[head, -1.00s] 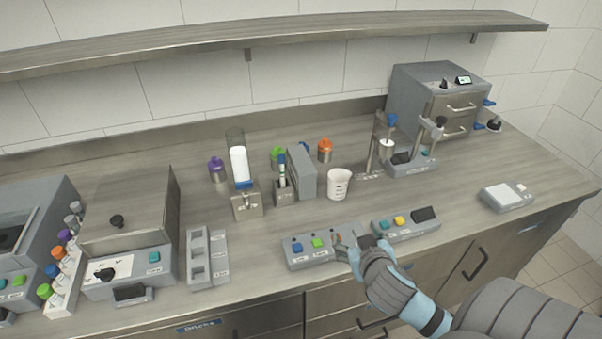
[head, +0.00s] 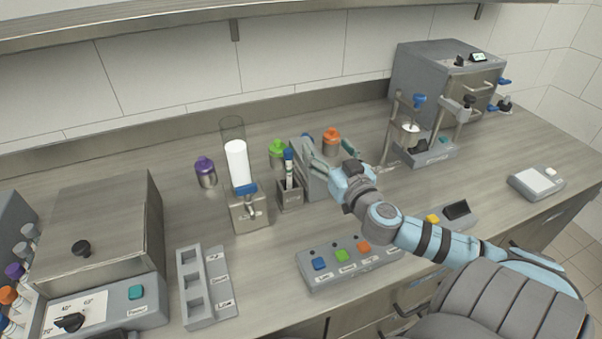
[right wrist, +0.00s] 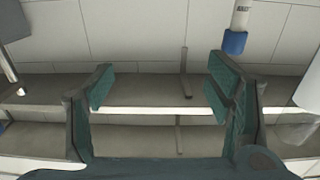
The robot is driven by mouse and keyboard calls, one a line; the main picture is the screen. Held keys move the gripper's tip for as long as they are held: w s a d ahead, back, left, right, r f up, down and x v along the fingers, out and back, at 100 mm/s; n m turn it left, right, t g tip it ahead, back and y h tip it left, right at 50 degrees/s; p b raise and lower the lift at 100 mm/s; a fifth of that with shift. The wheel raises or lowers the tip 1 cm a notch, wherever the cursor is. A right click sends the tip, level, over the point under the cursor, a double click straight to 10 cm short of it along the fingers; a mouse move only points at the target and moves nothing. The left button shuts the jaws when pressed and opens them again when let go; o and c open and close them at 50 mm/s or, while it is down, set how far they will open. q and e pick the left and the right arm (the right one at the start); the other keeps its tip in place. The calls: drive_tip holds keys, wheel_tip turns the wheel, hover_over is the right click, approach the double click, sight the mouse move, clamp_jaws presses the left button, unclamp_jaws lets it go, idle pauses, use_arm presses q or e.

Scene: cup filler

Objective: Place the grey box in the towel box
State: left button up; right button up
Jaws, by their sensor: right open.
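A narrow upright grey box (head: 303,164) stands on the counter, right of the small rack with tubes; I take it to be the grey box. My right gripper (head: 334,154) is just right of it in the head view, open, one finger close in front of the box; I cannot tell if they touch. In the right wrist view the open fingers (right wrist: 160,92) have nothing between them. No container is clearly recognisable as the towel box. My left gripper is not in view.
A dispenser with a white cylinder (head: 237,163), the tube rack (head: 290,194) and lidded jars, purple (head: 205,172), green (head: 278,152) and orange (head: 331,140), stand nearby. A button panel (head: 345,262) lies in front. A three-slot grey holder (head: 205,287) is left. Counter between them is clear.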

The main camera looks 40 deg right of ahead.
drive_tip(key=b, duration=0.3)
hover_over(315, 189)
drive_tip(key=s, duration=0.2)
wheel_tip(315, 189, down, 8)
drive_tip(key=x, duration=0.7)
drive_tip(key=shift+w+d+f+p, duration=0.15)
drive_tip(key=shift+d+f+p, duration=0.05)
drive_tip(key=shift+d+p, duration=0.2)
clamp_jaws()
